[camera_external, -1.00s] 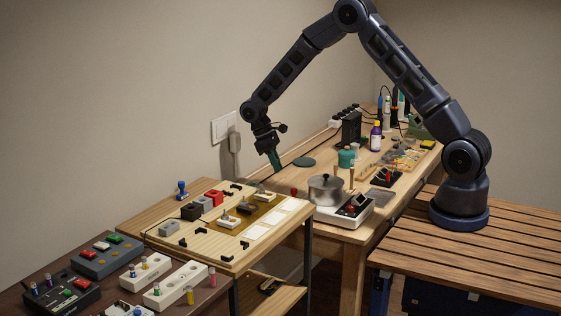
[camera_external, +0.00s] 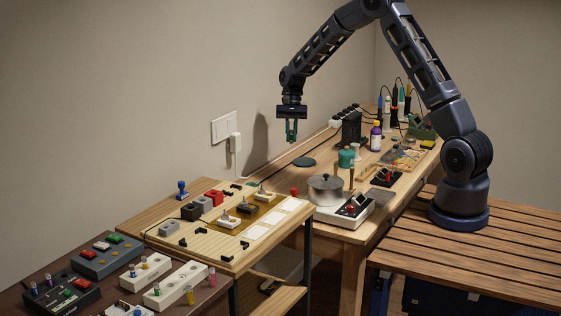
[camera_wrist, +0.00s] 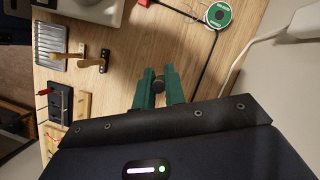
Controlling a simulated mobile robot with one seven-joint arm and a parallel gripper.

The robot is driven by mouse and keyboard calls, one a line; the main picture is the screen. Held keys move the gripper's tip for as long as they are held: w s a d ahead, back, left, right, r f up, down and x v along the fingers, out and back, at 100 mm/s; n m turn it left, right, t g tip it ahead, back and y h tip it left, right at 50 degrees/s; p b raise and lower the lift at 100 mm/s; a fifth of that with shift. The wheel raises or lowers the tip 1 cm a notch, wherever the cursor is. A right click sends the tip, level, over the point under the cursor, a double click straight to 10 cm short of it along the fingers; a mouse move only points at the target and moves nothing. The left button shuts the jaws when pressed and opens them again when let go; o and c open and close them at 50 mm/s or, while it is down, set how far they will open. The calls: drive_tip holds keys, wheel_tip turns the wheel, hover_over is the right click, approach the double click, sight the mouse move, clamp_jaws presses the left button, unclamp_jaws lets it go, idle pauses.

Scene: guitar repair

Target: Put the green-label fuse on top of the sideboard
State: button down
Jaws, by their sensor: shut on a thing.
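My gripper (camera_external: 291,138) hangs fingers-down in the air above the back bench, near the wall. In the wrist view its green fingers (camera_wrist: 158,90) are shut on a small dark round-ended piece (camera_wrist: 158,83); no label shows, so I cannot tell whether it is the green-label fuse. Several small coloured fuse-like cylinders stand at the lower left of the external view, in or beside white blocks (camera_external: 180,283); one looks green (camera_external: 157,289). They stand on a dark brown top (camera_external: 218,289), which may be the sideboard, though I cannot be sure.
A wooden work board (camera_external: 185,245) with switches and blocks lies on the middle table. A metal pot (camera_external: 325,188) sits on a white device behind it. A green-labelled reel (camera_wrist: 218,14) and a white plug (camera_wrist: 305,20) show in the wrist view. Bottles and tools crowd the bench's far end.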

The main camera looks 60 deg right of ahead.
drive_tip(key=s+d+r+m+t, duration=0.1)
drive_tip(key=d+r+m+t, duration=0.1)
drive_tip(key=d+r+m, duration=0.3)
drive_tip(key=shift+y, duration=0.3)
drive_tip(key=f, duration=2)
drive_tip(key=shift+s+d+f, duration=0.1)
drive_tip(key=shift+d+f, duration=0.15)
drive_tip(key=shift+f, duration=0.1)
drive_tip(key=c, duration=1.5)
unclamp_jaws()
drive_tip(key=shift+o, duration=0.2)
